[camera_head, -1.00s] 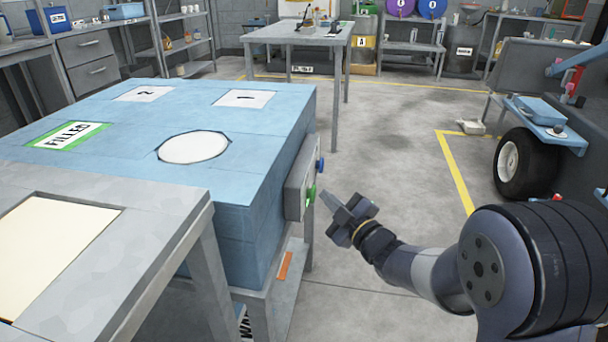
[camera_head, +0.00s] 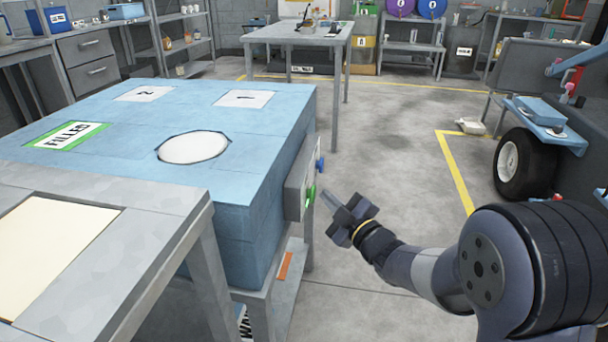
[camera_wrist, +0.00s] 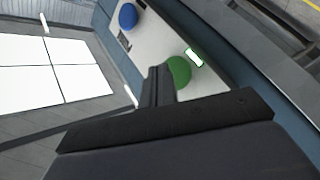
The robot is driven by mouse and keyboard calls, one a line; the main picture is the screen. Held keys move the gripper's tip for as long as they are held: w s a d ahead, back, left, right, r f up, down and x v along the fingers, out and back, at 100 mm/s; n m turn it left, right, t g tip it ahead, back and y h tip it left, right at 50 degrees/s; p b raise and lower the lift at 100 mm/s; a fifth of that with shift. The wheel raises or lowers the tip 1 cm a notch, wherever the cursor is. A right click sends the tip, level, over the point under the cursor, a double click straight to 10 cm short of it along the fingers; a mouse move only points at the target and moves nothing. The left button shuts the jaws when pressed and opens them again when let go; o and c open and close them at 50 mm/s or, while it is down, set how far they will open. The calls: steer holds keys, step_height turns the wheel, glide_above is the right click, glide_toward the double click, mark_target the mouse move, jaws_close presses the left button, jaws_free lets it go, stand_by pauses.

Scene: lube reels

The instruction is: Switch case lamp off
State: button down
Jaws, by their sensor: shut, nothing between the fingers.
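A grey control panel (camera_head: 297,178) is fixed to the right side of the blue case (camera_head: 150,135). It carries a blue knob (camera_head: 320,164) and a green knob (camera_head: 310,194). In the wrist view the blue knob (camera_wrist: 128,16) is at the upper left, and the green knob (camera_wrist: 180,72) is right by the fingertips, partly hidden by them. A small white lit mark (camera_wrist: 195,57) shows beside the green knob. My gripper (camera_head: 327,199) is shut and empty, its tips pointing at the green knob from the right. I cannot tell whether they touch it.
The case top has a round white disc (camera_head: 194,148), cards marked 1 and 2, and a green FILLED label (camera_head: 68,136). A grey table (camera_head: 120,240) stands at the front left. A wheeled cart (camera_head: 525,160) is at the right. The floor between is open.

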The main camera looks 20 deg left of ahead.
stand_by(0.4)
steer(key=shift+s+a+b, duration=0.1)
steer(key=shift+a+b, duration=0.25)
steer(key=shift+a, duration=0.15)
stand_by(0.3)
steer(key=shift+d, duration=0.5)
steer(key=shift+d, duration=0.1)
steer(key=shift+w+d+b, duration=0.1)
steer(key=shift+w+d, duration=0.15)
steer(key=shift+d, duration=0.7)
steer(key=shift+w+d+b, duration=0.15)
steer(key=shift+w+d, duration=0.15)
steer(key=shift+d, duration=0.65)
steer(key=shift+w+d+b, duration=0.1)
steer(key=shift+w+d, duration=0.15)
steer(key=shift+d, duration=0.7)
